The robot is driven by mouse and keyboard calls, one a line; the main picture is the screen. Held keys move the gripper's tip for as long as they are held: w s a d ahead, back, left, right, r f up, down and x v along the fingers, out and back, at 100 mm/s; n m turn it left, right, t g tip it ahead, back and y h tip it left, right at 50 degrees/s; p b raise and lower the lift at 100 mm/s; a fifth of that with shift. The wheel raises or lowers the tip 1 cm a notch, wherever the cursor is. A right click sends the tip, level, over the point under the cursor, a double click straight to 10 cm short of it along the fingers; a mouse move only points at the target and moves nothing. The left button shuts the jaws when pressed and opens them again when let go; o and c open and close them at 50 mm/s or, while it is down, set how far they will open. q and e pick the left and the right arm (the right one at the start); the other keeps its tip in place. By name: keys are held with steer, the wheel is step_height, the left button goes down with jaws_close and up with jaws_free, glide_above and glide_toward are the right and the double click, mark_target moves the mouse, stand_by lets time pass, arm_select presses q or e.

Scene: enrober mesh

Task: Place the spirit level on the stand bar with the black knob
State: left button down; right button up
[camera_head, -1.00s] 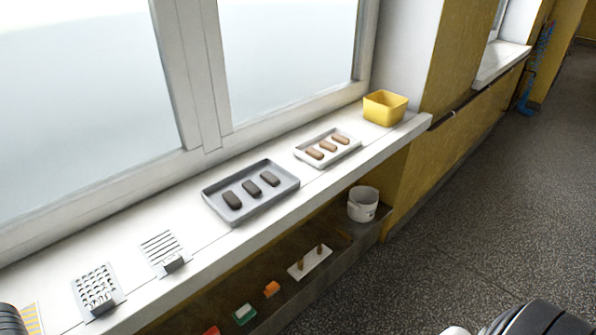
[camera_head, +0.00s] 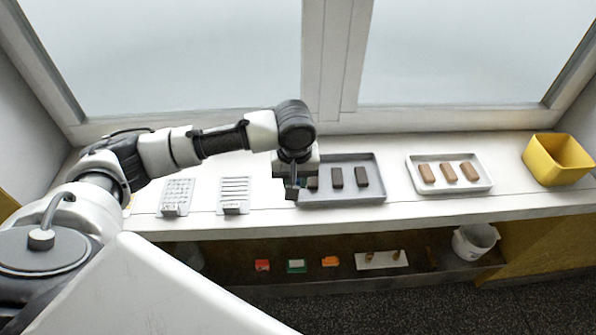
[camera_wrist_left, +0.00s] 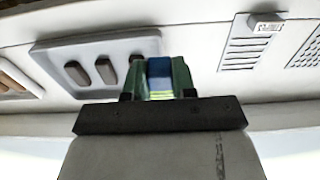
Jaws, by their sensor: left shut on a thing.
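My left gripper (camera_head: 291,188) hangs over the front of the sill, by the left edge of the grey tray. In the left wrist view the gripper (camera_wrist_left: 158,78) is shut on a small blue piece with a yellow-green band (camera_wrist_left: 159,76), which looks like the spirit level. Most of it is hidden between the fingers and the dark gripper body. I cannot make out a stand bar with a black knob in these views. My right gripper is out of view.
The grey tray (camera_head: 380,193) holds dark bars; a white tray (camera_head: 487,183) holds brown bars. A yellow bin (camera_head: 557,158) stands right. A slotted plate (camera_head: 235,192) and holed plate (camera_head: 177,194) lie left. The lower shelf holds small coloured blocks, a white pegged board (camera_head: 380,260) and a bucket (camera_head: 474,241).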

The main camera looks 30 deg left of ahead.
arm_select(q)
glide_above(280, 186)
steer(key=f, duration=0.4)
steer(key=shift+s+d+f+p, duration=0.2)
steer(key=shift+f+p, duration=0.2)
steer(key=shift+a+f, duration=0.15)
steer(key=shift+f, duration=0.05)
step_height(280, 186, down, 3)
steer(key=shift+f+p, duration=0.15)
steer(key=shift+p, duration=0.2)
steer(key=shift+f, duration=0.35)
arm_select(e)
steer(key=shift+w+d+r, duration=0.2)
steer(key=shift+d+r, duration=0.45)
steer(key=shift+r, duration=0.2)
arm_select(q)
steer(key=c, duration=1.2)
jaws_free()
steer(key=shift+f, duration=0.1)
steer(key=shift+c, duration=0.2)
steer(key=shift+o, duration=0.3)
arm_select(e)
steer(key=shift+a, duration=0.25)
